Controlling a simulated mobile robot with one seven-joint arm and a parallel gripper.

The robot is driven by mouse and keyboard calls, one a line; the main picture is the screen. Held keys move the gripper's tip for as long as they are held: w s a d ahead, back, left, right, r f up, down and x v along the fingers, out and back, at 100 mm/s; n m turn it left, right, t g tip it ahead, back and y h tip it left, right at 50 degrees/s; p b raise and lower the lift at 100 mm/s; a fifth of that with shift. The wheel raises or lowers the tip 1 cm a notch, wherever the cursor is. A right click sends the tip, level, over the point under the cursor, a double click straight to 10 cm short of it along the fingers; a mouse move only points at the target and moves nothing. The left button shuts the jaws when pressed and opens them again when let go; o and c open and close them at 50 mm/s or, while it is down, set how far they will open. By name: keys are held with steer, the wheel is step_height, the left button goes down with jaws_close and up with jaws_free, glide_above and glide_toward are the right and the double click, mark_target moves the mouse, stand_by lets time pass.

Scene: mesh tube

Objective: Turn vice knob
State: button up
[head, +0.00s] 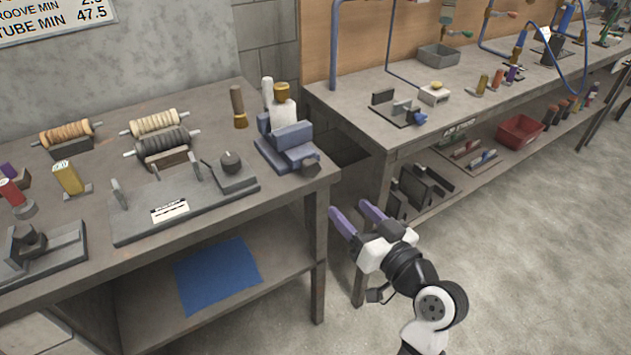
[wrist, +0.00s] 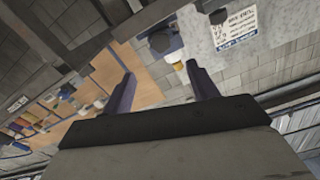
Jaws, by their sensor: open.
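A blue-grey vice (head: 290,143) stands at the right front corner of the left bench. A dark faceted knob (head: 312,168) sits at its front end, near the bench edge. My gripper (head: 350,208) is open and empty, with its purple fingers apart. It is in front of the bench corner, to the lower right of the knob and apart from it. In the wrist view the two fingers (wrist: 160,69) frame a gap. Beyond them is a dark rounded shape (wrist: 160,42) with blue beside it, which looks like the knob and vice.
A second bench (head: 350,105) stands at the right, past a narrow gap. The floor at the right is clear.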

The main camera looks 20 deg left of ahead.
mark_target(313, 172)
steer(key=w+a+n+p, duration=0.1)
steer(key=w+a, duration=0.1)
steer(key=a, duration=0.1)
steer(key=w+a+n+p, duration=0.1)
steer(key=w+a, duration=0.2)
steer(key=w+a+n+p, duration=0.1)
steer(key=w+a, duration=0.1)
steer(key=a, duration=0.2)
steer(key=shift+w+r+p, duration=0.1)
steer(key=shift+w+p, duration=0.2)
steer(key=shift+w, duration=0.05)
steer(key=shift+w+a, duration=0.35)
steer(key=shift+a, duration=0.1)
steer(key=c, duration=1)
steer(key=m+p, duration=0.1)
steer(key=m, duration=0.4)
steer(key=o, duration=1)
